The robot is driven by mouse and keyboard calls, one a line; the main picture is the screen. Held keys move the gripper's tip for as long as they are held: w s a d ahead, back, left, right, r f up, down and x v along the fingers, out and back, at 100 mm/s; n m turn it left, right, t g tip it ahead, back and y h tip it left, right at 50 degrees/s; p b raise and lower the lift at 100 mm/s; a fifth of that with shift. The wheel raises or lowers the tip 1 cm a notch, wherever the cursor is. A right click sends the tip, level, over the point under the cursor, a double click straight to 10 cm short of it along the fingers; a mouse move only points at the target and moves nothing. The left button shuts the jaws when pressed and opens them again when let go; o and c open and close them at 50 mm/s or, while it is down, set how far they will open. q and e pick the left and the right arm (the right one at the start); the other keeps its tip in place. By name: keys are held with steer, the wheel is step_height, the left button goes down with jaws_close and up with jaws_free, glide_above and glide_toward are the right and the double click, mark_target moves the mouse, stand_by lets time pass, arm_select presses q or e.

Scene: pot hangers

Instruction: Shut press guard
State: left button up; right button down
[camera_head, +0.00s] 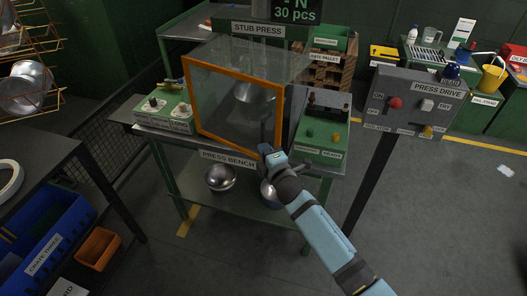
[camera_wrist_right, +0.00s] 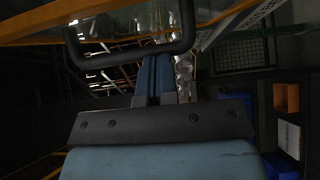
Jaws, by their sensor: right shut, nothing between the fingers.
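The press guard (camera_head: 228,118) is a clear panel in an orange frame on the front of the stub press (camera_head: 258,29). It stands upright above the press bench (camera_head: 228,159); I cannot tell whether it is fully closed. My right gripper (camera_head: 266,149) is at the guard's lower right part. In the right wrist view, the shut, empty blue fingers (camera_wrist_right: 155,72) point at the guard's dark handle (camera_wrist_right: 130,54), which crosses by their tips. I cannot tell whether they touch. The orange frame edge (camera_wrist_right: 80,22) runs across the top there. My left gripper is not in view.
A green control box (camera_head: 165,110) stands left of the guard and another (camera_head: 322,138) to its right. The press drive panel (camera_head: 415,103) is on a post further right. Metal bowls (camera_head: 220,177) sit on the lower shelf.

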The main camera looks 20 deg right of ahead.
steer(key=w+d, duration=0.6)
steer(key=d, duration=0.2)
steer(key=shift+w+r, duration=0.1)
